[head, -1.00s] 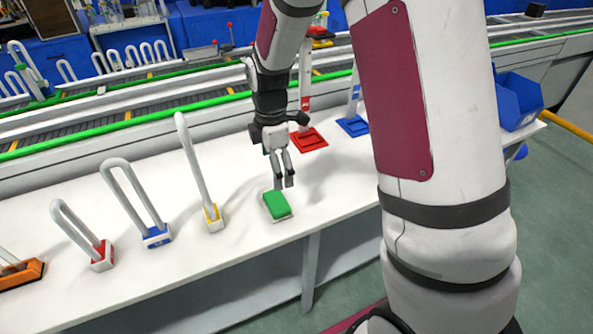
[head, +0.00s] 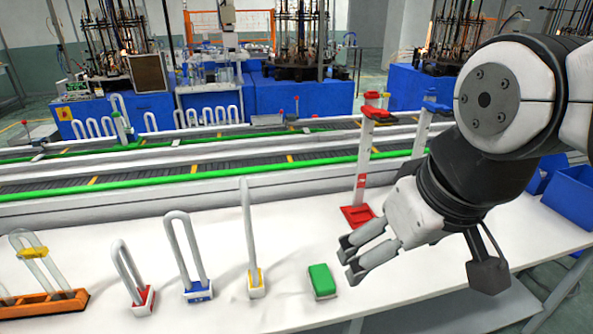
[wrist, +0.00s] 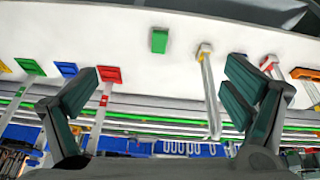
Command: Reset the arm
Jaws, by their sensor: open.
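My gripper (head: 351,259) is open and empty, raised on the right side of the head view with its fingers pointing left. In the wrist view its two fingers (wrist: 160,90) are spread wide with nothing between them. A green-topped block (head: 321,280) lies on the white table (head: 420,270), left of and apart from the fingertips in the head view. The wrist view shows this block (wrist: 159,40) near the top centre.
Upright glass tubes stand in red (head: 143,300), blue (head: 198,291) and yellow (head: 256,284) bases. An orange rack (head: 50,303) is at far left. A red stand (head: 358,215) is behind my gripper. A conveyor (head: 130,178) runs behind the table; blue bins (head: 568,205) are right.

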